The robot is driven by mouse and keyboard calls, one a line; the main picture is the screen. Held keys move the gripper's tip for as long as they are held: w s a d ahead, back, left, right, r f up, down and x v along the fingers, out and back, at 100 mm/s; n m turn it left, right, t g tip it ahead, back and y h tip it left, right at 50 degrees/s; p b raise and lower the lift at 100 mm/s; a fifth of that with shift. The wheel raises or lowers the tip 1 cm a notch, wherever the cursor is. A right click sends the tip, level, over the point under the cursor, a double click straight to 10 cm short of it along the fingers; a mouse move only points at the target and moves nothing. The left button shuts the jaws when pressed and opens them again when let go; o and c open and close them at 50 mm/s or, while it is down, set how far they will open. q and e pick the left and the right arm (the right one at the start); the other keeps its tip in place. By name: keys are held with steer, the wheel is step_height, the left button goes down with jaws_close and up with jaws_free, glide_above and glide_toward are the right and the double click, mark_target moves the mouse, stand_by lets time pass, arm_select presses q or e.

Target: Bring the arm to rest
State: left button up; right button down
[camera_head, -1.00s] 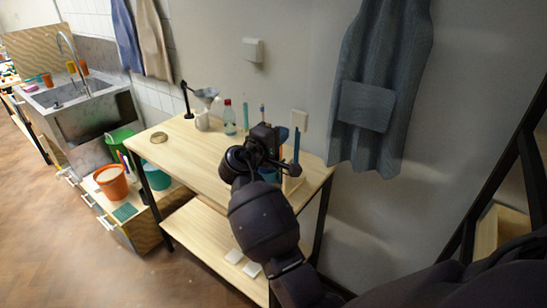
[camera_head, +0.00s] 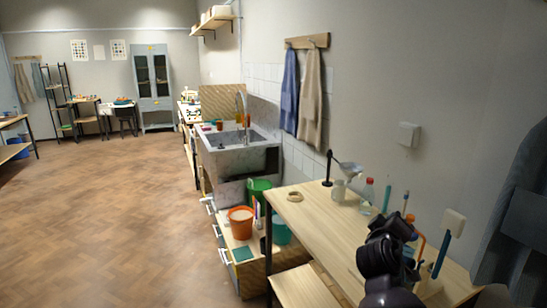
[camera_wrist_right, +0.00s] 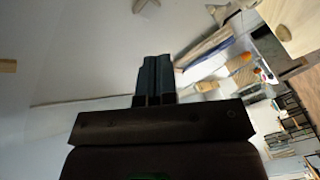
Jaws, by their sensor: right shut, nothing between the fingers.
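My right arm shows in the head view at the lower right, dark and in front of the wooden table (camera_head: 317,212). In the right wrist view my right gripper (camera_wrist_right: 154,62) has its two dark fingers together, with nothing between them. In the head view the fingertips are hard to make out. My left gripper is in neither view.
A sink (camera_head: 232,140) is farther back. The floor (camera_head: 120,200) at left is open.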

steer(key=s+a+f+m+t+y, duration=0.1)
steer(key=s+a+f+y, duration=0.1)
steer(key=s+f+y, duration=0.5)
steer(key=s+a+f+m+t+y, duration=0.1)
steer(key=s+a+f+y, duration=0.1)
steer(key=s+f, duration=0.5)
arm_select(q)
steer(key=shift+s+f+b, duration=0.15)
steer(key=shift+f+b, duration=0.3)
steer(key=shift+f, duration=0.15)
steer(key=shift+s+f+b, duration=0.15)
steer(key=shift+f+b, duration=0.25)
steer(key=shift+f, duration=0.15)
arm_select(e)
steer(key=s+d+f+m+g, duration=0.1)
steer(key=s+f+g, duration=0.3)
steer(key=s+f, duration=1.4)
steer(key=shift+s+d+g+y, duration=0.3)
steer(key=shift+s+d+y, duration=0.15)
steer(key=shift+s, duration=0.5)
steer(key=shift+f, duration=0.1)
